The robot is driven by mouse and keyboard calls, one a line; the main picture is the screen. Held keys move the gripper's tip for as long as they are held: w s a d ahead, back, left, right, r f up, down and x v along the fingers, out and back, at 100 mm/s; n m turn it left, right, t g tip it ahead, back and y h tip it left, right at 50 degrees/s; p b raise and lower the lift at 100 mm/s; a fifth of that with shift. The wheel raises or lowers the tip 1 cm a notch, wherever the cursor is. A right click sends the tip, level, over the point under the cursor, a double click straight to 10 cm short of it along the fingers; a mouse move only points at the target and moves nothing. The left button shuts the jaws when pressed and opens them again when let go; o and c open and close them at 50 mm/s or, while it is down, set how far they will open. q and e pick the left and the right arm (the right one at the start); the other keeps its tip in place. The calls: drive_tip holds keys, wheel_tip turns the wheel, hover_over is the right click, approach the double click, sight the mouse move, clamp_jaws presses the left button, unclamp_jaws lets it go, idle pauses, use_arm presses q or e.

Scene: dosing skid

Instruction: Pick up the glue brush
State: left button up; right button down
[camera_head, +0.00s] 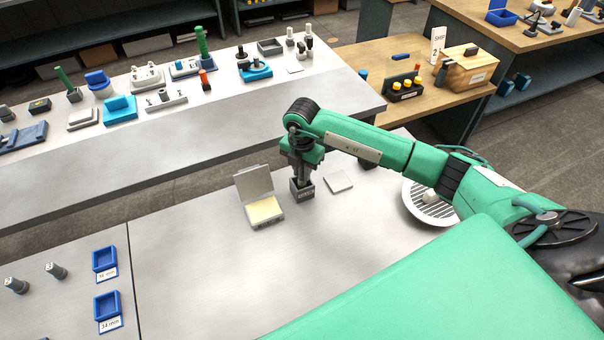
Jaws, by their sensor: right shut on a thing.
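My right gripper (301,176) points down over a small dark square holder (302,191) on the near steel table. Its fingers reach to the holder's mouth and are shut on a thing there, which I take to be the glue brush. The fingers hide most of the brush, so its handle and bristles cannot be made out. I cannot tell how deep the brush sits in the holder. My left gripper is not in view.
An open-lidded case with a cream pad (264,210) stands just left of the holder. A flat pale tile (338,181) lies to its right. A round slatted grate (409,199) is farther right, partly behind my arm.

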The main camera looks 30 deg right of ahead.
wheel_tip(320, 180, up, 12)
drive_tip(key=shift+r+b, duration=0.2)
drive_tip(key=shift+b, duration=0.95)
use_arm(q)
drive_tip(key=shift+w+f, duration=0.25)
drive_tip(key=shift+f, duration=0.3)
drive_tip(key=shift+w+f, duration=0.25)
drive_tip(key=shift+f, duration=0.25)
use_arm(e)
wheel_tip(320, 180, up, 7)
drive_tip(key=shift+r, duration=0.2)
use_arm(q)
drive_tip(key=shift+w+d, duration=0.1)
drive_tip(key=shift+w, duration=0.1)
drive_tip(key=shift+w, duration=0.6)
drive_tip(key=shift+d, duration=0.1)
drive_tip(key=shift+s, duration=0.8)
